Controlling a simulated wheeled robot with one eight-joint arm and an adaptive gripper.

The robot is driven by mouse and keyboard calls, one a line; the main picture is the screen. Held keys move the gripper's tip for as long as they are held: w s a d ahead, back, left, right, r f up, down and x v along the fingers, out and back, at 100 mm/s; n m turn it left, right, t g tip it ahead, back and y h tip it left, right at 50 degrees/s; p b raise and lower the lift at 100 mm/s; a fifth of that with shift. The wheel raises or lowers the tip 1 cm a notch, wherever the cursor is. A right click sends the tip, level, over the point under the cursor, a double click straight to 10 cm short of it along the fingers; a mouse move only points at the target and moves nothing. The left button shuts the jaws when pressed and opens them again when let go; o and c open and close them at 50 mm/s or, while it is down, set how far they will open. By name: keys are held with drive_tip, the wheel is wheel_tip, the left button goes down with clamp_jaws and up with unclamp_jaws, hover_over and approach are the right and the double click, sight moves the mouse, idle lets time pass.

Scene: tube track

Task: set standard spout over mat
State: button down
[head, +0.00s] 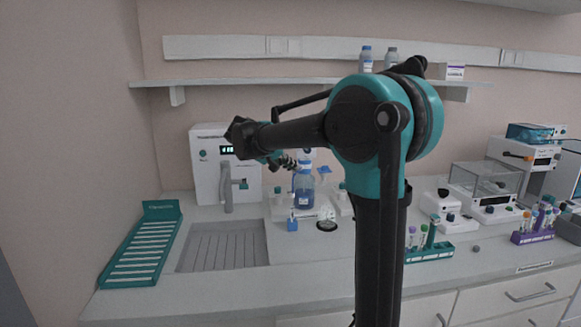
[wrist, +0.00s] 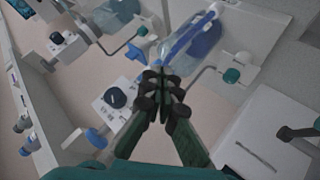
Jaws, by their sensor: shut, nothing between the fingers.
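A grey spout (head: 227,188) with a teal knob stands at the front of a white unit (head: 207,160) with a lit green display. The spout stands behind the grey ribbed mat (head: 222,252) on the counter; whether its outlet is over the mat is unclear. My gripper (head: 289,163) is right of the unit, close to a blue-liquid bottle (head: 304,191). In the wrist view my gripper (wrist: 163,80) is shut and empty, with its fingertips in front of the bottle (wrist: 192,40). A white box and dark arm at lower right there may be the unit and spout.
A teal slotted rack (head: 145,245) lies left of the mat. Small devices with knobs stand around the bottle. Tube racks (head: 428,252) and a balance (head: 487,183) are to the right. A shelf (head: 250,82) runs above.

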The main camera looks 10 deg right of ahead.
drive_tip(key=shift+d, duration=0.1)
drive_tip(key=shift+s+d+n+t+y, duration=0.5)
drive_tip(key=shift+d+n+t, duration=0.15)
drive_tip(key=shift+n, duration=0.15)
drive_tip(key=d+n+t+y, duration=0.2)
drive_tip(key=d+n+y, duration=0.2)
drive_tip(key=d+n, duration=0.1)
drive_tip(key=shift+s+d+t, duration=0.35)
drive_tip(key=shift+s+d, duration=0.05)
drive_tip(key=shift+d, duration=0.5)
drive_tip(key=shift+w+a, duration=0.1)
drive_tip(key=shift+a, duration=0.05)
drive_tip(key=shift+w+a, duration=0.4)
drive_tip(key=shift+a, duration=0.05)
